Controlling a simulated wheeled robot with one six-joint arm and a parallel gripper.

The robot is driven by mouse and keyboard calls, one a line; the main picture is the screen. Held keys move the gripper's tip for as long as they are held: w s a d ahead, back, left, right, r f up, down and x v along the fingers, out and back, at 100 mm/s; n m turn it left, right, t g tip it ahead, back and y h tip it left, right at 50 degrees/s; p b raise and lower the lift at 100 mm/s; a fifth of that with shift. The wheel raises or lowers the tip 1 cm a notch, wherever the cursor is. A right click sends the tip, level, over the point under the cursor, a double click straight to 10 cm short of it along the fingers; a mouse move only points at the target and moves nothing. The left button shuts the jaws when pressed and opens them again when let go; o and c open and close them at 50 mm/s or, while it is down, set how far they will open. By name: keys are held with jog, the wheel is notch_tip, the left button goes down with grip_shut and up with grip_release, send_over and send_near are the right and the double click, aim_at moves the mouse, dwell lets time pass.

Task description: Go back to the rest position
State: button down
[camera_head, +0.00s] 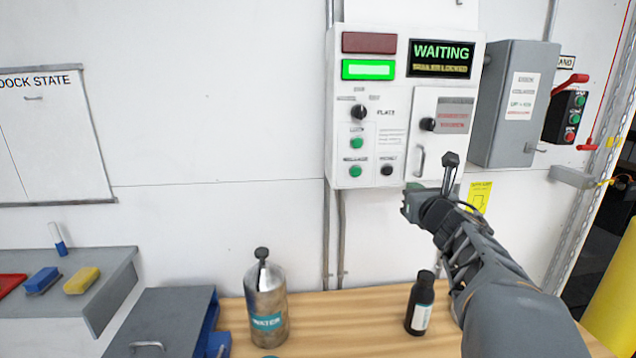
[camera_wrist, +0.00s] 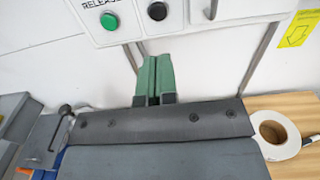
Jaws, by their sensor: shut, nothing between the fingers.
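My arm reaches up from the lower right in the head view. My gripper (camera_head: 408,205) is just below the lower edge of the white control panel (camera_head: 338,120). In the wrist view my gripper (camera_wrist: 154,85) shows its two green fingers pressed together with nothing between them. The fingers point toward the wall below a green button (camera_wrist: 109,22) and a black button (camera_wrist: 157,11). They appear apart from the panel. The panel's display reads WAITING (camera_head: 441,52), and a green lamp (camera_head: 368,70) is lit under a dark red one (camera_head: 369,43).
A wooden bench (camera_head: 340,315) holds a metal water bottle (camera_head: 267,300) and a dark bottle (camera_head: 421,305) beside my arm. A tape roll (camera_wrist: 275,133) shows in the wrist view. A grey box (camera_head: 508,100) hangs right of the panel. A grey shelf (camera_head: 105,272) holds a yellow sponge (camera_head: 81,281).

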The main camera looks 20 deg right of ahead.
jog(key=s+d+f+m+g+h, duration=0.2)
jog(key=s+f+m+g, duration=0.3)
jog(key=m, duration=0.7)
jog(key=s+d+f+m+g+h, duration=0.1)
jog(key=s+f+m+g+h, duration=0.15)
jog(key=f+m, duration=0.75)
jog(key=s+a+f+m+g+y, duration=0.2)
jog(key=s+a+m, duration=0.1)
jog(key=a, duration=0.5)
jog(key=s+a+f+m+g+y, duration=0.2)
jog(key=a+m, duration=0.3)
jog(key=a, duration=0.3)
jog(key=s+a+f+m+g+y+p, duration=0.1)
jog(key=s+a+f+m+g+y, duration=0.1)
jog(key=a, duration=0.6)
jog(key=shift+s+f+m+g+y, duration=0.35)
jog(key=shift+s+f+m+y, duration=0.75)
jog(key=shift+s, duration=0.45)
jog(key=shift+f+h, duration=0.1)
jog(key=shift+h, duration=0.15)
